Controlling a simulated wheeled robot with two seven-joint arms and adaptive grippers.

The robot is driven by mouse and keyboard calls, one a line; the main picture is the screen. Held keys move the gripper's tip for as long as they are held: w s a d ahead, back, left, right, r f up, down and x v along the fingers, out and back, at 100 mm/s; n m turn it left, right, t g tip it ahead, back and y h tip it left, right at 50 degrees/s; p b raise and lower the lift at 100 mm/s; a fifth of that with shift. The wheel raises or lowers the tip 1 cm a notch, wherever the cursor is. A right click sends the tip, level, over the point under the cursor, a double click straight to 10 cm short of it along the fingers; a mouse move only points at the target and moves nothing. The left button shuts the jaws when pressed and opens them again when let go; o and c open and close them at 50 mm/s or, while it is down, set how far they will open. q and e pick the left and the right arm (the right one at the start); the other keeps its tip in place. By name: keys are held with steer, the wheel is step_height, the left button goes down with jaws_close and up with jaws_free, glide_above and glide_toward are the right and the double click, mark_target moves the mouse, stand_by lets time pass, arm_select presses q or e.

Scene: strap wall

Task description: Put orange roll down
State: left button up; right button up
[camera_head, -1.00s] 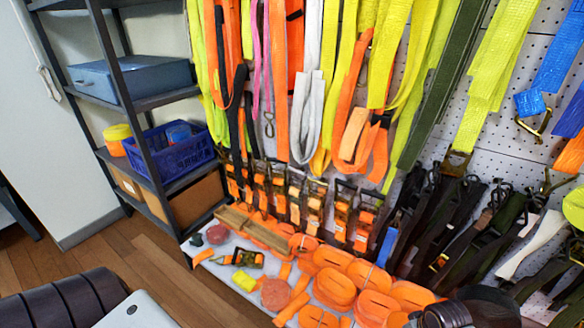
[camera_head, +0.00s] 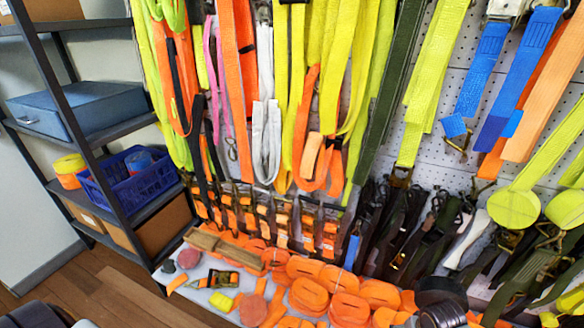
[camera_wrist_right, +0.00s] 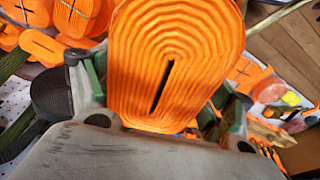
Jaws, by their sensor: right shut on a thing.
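An orange roll (camera_wrist_right: 165,60) of flat webbing, with a dark slot in its middle, fills the upper centre of the right wrist view. My right gripper (camera_wrist_right: 160,85) is shut on it, a finger showing at each side. Parts of the fingers are hidden by the roll. I cannot make out this gripper or the held roll in the head view. Other orange rolls (camera_head: 309,296) lie on a light table (camera_head: 227,270) below the strap wall, some of them stacked close together. My left gripper is not in view.
A black roll (camera_head: 440,290) lies right of the orange ones. A wooden block (camera_head: 222,250), a red disc (camera_head: 253,310) and a yellow piece (camera_head: 221,302) lie at the table's left. A dark shelf rack (camera_head: 85,150) stands left. Straps hang close behind the table.

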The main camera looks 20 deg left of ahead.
steer(key=d+r+p, duration=0.1)
steer(key=d+r+m+p, duration=0.2)
steer(key=shift+s+d+r, duration=0.25)
steer(key=shift+r, duration=0.15)
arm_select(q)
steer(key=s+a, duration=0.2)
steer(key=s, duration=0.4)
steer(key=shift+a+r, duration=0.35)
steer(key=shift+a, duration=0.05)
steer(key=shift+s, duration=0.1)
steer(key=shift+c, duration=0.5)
arm_select(e)
steer(key=shift+d, duration=0.15)
